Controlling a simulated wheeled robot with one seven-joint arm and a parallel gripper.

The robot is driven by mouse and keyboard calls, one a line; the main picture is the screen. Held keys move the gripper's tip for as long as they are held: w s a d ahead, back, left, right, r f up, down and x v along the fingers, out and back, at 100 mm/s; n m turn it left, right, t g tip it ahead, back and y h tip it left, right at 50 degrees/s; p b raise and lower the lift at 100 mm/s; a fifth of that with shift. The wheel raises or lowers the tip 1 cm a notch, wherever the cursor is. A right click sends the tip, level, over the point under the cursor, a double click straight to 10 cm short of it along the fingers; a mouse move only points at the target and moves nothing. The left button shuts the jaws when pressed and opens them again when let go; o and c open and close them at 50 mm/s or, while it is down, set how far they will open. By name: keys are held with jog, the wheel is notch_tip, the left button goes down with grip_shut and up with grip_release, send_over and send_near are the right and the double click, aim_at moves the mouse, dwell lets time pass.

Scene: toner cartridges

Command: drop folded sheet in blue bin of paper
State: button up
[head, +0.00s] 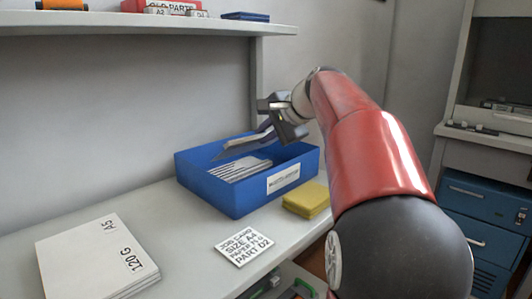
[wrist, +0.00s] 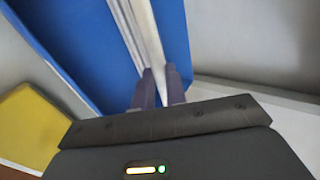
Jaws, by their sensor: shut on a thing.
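The blue bin (head: 222,197) stands on the white worktop with several white sheets (head: 240,168) lying in its left part. My gripper (head: 271,131) is above the bin and shut on the folded sheet (head: 240,147), which hangs tilted down to the left over the bin's opening. In the wrist view the gripper's fingertips (wrist: 158,84) pinch the pale folded sheet (wrist: 142,30), with the blue bin (wrist: 80,50) beneath it. Whether the sheet's lower edge touches the papers cannot be told.
A yellow pad (head: 306,200) lies against the bin's front right, also in the wrist view (wrist: 35,125). A job card (head: 243,247) and a stack of white A5 paper (head: 95,258) lie on the worktop. A shelf (head: 140,24) runs above the bin at the back.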

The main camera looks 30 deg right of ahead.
jog(key=shift+f+b, duration=0.4)
jog(key=shift+f, duration=1.6)
jog(key=shift+f, duration=0.1)
jog(key=shift+f, duration=0.15)
jog(key=o, duration=0.6)
jog(key=v, duration=1.2)
jog(key=shift+d+r, duration=0.1)
jog(key=shift+r, duration=0.2)
